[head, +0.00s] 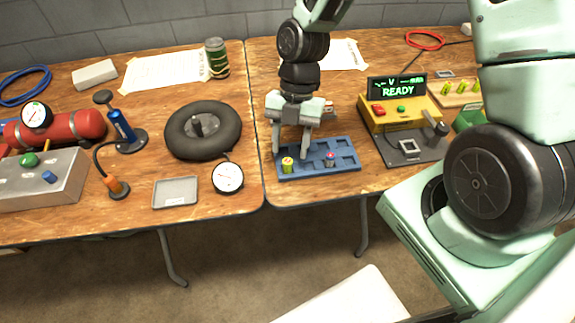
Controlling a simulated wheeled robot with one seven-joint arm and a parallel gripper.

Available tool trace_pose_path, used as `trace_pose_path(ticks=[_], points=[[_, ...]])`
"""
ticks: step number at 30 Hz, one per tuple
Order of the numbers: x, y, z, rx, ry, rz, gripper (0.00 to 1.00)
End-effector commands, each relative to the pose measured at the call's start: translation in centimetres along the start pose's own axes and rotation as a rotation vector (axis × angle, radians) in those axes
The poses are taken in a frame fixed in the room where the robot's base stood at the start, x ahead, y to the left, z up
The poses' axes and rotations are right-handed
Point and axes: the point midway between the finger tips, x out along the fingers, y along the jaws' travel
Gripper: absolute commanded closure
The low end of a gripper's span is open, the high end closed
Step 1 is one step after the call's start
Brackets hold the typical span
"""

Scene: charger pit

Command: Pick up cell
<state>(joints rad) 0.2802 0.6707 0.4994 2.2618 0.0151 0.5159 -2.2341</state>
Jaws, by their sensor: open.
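A small yellow-green cell (287,164) stands upright at the front left of the blue compartment tray (345,168) on the right table. My gripper (290,153) is open, pointing down over the left part of the tray. Its left finger is just behind and left of the cell; its right finger is over the tray's back row. I cannot tell whether either finger touches anything. A small dark piece with a pinkish top (330,158) sits in another compartment of the tray.
A yellow charger (400,112) reading READY stands right of the tray. A rack of several yellow-green cells (456,93) is beyond it. A black tire (203,130), a gauge (227,178) and a grey dish (175,192) lie on the left table. A gap runs between the tables.

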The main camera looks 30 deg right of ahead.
Motion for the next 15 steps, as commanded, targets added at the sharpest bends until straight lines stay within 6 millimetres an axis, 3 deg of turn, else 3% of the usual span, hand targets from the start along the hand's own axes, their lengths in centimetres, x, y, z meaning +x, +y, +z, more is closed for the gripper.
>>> trace_pose_path(ticks=[6,15], points=[[3.1,0.1,0.1,-0.001,0.002,-0.003,0.54],[3.6,0.1,0.1,-0.001,-0.001,-0.001,0.54]])
